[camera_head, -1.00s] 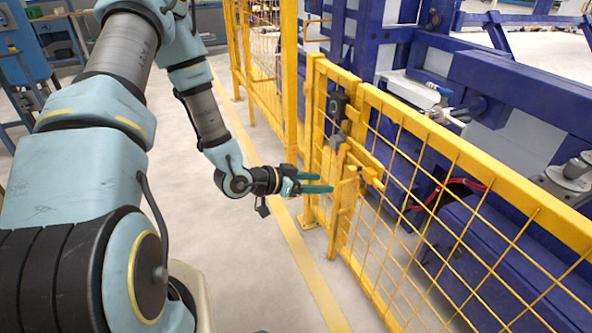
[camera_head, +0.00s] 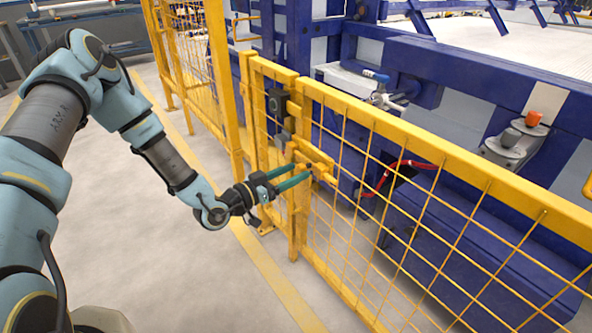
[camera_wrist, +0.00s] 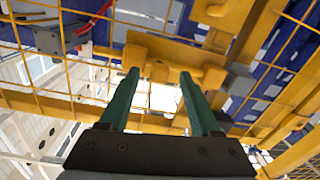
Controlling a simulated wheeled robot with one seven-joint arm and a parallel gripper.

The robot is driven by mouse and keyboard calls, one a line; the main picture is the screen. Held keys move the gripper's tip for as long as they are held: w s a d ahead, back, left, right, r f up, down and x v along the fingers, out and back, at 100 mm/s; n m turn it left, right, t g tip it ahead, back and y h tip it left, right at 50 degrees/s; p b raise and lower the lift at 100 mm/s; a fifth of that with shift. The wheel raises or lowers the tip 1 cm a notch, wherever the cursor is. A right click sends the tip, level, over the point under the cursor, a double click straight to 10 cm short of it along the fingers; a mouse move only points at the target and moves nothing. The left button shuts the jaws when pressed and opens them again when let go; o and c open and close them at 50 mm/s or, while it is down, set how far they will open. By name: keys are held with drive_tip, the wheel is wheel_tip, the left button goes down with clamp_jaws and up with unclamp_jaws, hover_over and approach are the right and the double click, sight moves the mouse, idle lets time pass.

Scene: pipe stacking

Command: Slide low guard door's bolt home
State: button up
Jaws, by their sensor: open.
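The low guard door (camera_head: 420,190) is a yellow frame with wire mesh, standing upright. Its yellow bolt assembly (camera_head: 316,158) sits at the door's left edge, beside the post (camera_head: 247,110). My gripper (camera_head: 306,173) reaches in from the left with its green fingers apart, their tips at the bolt assembly.
Dark latch boxes (camera_head: 278,103) are fixed on the frame above the bolt. Blue machinery (camera_head: 470,80) and a red cable (camera_head: 402,164) lie behind the door. A taller yellow mesh fence (camera_head: 190,60) runs off to the left. The floor in front is clear.

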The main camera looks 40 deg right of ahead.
drive_tip(key=shift+d, duration=0.7)
clamp_jaws()
idle(1.0)
